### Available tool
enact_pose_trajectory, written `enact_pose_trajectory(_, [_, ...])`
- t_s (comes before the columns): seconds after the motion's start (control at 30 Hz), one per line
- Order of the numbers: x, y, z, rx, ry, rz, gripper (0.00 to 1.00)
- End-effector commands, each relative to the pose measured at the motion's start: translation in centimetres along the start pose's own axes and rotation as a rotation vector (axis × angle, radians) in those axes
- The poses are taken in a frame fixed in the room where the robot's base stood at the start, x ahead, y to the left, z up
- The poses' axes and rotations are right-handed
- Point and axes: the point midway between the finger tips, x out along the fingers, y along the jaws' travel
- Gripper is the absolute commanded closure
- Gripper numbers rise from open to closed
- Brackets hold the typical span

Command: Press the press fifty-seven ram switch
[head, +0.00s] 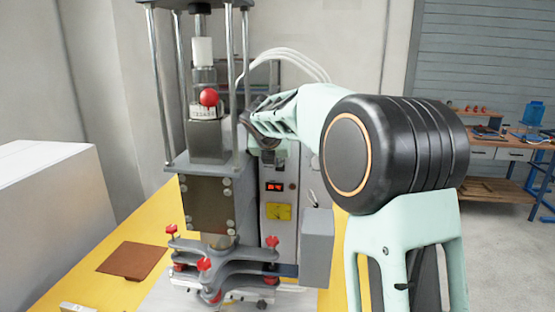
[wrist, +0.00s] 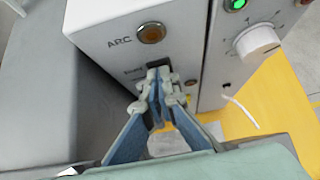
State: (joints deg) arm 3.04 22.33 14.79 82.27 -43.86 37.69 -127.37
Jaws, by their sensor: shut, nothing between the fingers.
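The press (head: 208,200) stands on the yellow-topped bench in the head view, with a red ball knob and a grey control box behind it. In the wrist view a light grey panel (wrist: 100,22) carries an amber round lamp or button (wrist: 151,33) marked ARC. Below it is a small dark switch-like part (wrist: 158,64) with a tiny label I cannot read clearly. My gripper (wrist: 160,85) is shut and empty, its fingertips just in front of that dark part and partly covering it. I cannot tell whether they touch.
The box front has a red display (head: 274,187) and a yellow label (head: 278,211). The wrist view shows a green lamp (wrist: 236,4) and a white dial (wrist: 257,42) to the right. A brown sheet (head: 132,261) lies on the bench. A large white block (head: 45,205) stands left.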

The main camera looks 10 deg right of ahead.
Motion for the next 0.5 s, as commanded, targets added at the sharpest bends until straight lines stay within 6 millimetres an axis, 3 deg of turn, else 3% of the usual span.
enact_pose_trajectory(0.5, [-1.1, 0.0, 1.2, -0.001, 0.000, 0.000, 1.00])
